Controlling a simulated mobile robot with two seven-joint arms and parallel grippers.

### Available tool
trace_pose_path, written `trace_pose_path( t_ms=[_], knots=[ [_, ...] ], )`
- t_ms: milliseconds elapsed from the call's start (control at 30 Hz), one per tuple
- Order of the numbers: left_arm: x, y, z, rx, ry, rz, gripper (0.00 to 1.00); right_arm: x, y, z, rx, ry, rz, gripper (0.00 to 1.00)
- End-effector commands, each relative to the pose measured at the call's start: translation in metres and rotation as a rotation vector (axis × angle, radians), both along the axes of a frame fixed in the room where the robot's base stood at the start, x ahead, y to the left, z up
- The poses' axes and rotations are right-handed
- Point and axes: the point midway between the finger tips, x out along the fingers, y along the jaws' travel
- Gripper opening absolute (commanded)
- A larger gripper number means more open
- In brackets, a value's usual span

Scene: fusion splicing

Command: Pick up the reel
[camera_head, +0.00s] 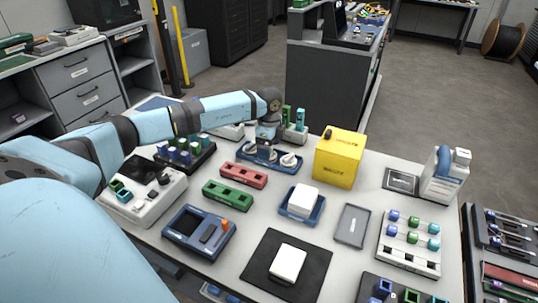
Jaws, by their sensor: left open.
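A blue tray (246,153) stands near the back of the white table and holds small white round pieces. One white round piece (288,160), which looks like a small reel, sits at its right end. My left gripper (264,148) points down over the middle of the tray, just left of that piece. It is open, but its fingertips are small and partly merge with the tray's contents, so contact cannot be told. My right gripper is not in view.
A yellow box (339,158) stands right of the tray. Red (237,173) and green (229,195) blocks lie in front of it. A white box in a blue tray (302,204), a black mat (262,270) and a rack of coloured pieces (409,243) fill the front. A large cable drum (503,40) stands on the floor behind.

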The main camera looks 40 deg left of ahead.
Motion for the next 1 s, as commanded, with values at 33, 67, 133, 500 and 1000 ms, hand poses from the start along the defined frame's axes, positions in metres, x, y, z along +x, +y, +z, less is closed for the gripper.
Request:
trace_pose_path(
  t_ms=[33,67,133,500,1000],
  knots=[
    [0.000,0.000,-0.007,0.000,0.001,0.000,0.79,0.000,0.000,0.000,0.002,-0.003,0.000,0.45],
    [0.000,0.000,-0.009,0.001,0.001,0.001,0.79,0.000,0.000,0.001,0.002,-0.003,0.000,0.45],
    [0.000,0.001,-0.011,0.001,0.001,0.000,0.79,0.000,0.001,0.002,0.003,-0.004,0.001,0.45],
    [0.000,0.000,-0.010,0.000,0.000,0.000,0.32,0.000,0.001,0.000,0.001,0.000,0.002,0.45],
    [0.000,0.000,0.014,0.000,-0.003,0.000,0.31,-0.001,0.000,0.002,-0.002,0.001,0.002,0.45]
  ],
)
